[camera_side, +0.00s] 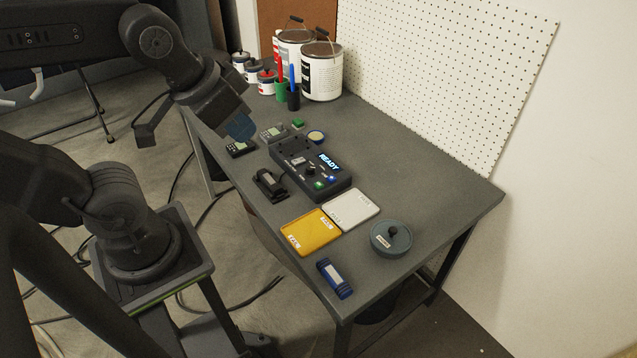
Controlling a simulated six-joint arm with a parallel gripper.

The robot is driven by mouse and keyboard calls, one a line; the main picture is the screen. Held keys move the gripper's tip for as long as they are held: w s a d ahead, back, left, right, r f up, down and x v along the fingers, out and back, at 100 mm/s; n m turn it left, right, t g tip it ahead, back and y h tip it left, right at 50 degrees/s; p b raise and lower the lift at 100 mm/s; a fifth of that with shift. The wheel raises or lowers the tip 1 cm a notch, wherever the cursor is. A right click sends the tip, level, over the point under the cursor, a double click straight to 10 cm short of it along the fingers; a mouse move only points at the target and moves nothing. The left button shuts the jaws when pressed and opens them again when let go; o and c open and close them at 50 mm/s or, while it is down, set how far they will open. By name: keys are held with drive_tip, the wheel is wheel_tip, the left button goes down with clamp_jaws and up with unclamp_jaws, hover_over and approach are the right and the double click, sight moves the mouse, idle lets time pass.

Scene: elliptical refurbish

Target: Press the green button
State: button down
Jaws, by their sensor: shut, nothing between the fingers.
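A dark control box (309,169) sits on the grey table, with a lit screen reading READY. A small green button (319,185) glows near its front edge, beside a blue lit button (331,179). Another small green item (298,124) lies behind the box; I cannot tell exactly what it is. My gripper (243,130) is shut and empty. It hangs over the table's left part, up and left of the control box in the picture and apart from the green button.
Small grey devices (273,134) lie near my gripper. A black holder (270,184), a yellow tray (310,232), a white tray (352,208), a round grey-blue container (391,238) and a blue item (335,278) surround the box. Paint cans (321,72) stand at the back before a pegboard (440,75).

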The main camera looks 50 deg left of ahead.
drive_tip(key=m+t+y, duration=0.1)
drive_tip(key=m+t, duration=0.2)
drive_tip(key=m, duration=0.4)
hover_over(320, 186)
wheel_tip(320, 186, down, 21)
drive_tip(key=shift+a+f+m+t, duration=0.15)
drive_tip(key=shift+f+m+t, duration=0.15)
drive_tip(key=shift+f+m, duration=0.15)
drive_tip(key=shift+f, duration=0.1)
drive_tip(key=shift+f, duration=4.35)
drive_tip(key=shift+f, duration=0.1)
drive_tip(key=shift+f, duration=0.3)
